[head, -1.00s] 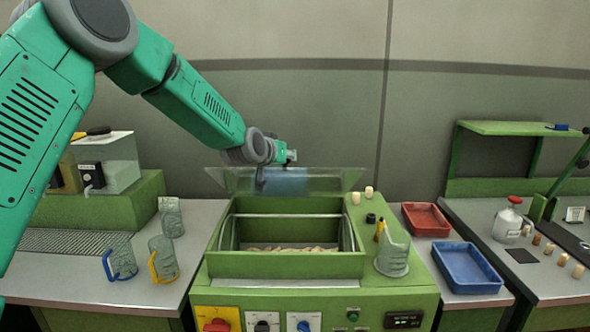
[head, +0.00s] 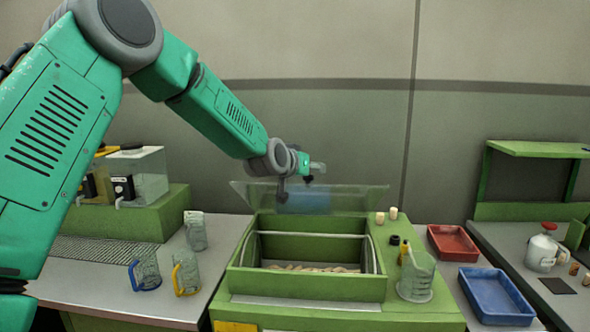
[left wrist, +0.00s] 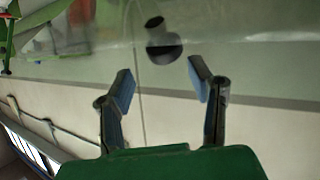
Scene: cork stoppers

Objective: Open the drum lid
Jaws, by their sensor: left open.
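The green drum box (head: 306,287) stands open in the middle of the head view, with pale cork pieces (head: 310,267) inside. Its clear lid (head: 355,199) stands raised and tilted along the back edge. My left gripper (head: 316,172) is just above and behind the lid's upper edge, partly seen through it. In the left wrist view my left gripper (left wrist: 163,88) is open, with nothing between its blue-padded fingers. A dark round knob (left wrist: 163,46) lies beyond the fingertips on a see-through surface. Whether the fingers touch the lid cannot be told.
Several glass jugs (head: 186,272) stand left of the box. A clear measuring jug (head: 415,279) and small stoppers (head: 393,213) sit on its right side. A red tray (head: 452,242) and a blue tray (head: 496,293) lie further right. A wall is behind.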

